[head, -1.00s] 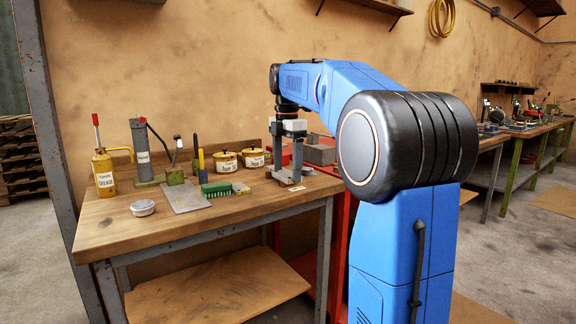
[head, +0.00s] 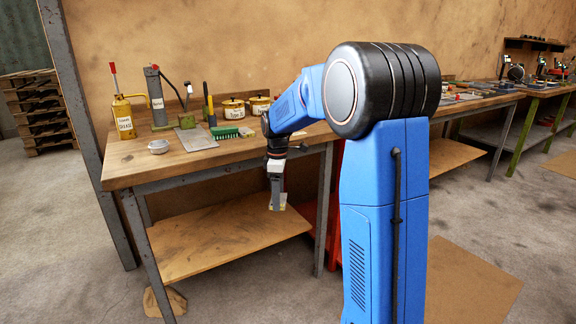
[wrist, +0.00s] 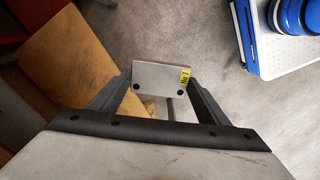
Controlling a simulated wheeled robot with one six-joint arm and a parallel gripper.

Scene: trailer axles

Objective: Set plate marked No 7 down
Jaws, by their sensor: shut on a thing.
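The plate marked No 7 (wrist: 152,76) is a small grey plate with two dark holes and a yellow label at its right end in the wrist view. My gripper (wrist: 163,88) is shut on it, with a dark finger at each side. In the head view my gripper (head: 277,190) points down in front of the workbench, below its top edge. The plate shows there only as a small grey and yellowish piece (head: 278,204) at the fingertips, apart from any surface.
A brown lower shelf (head: 215,245) lies beneath. Another bench stands at right. Concrete floor is open in front.

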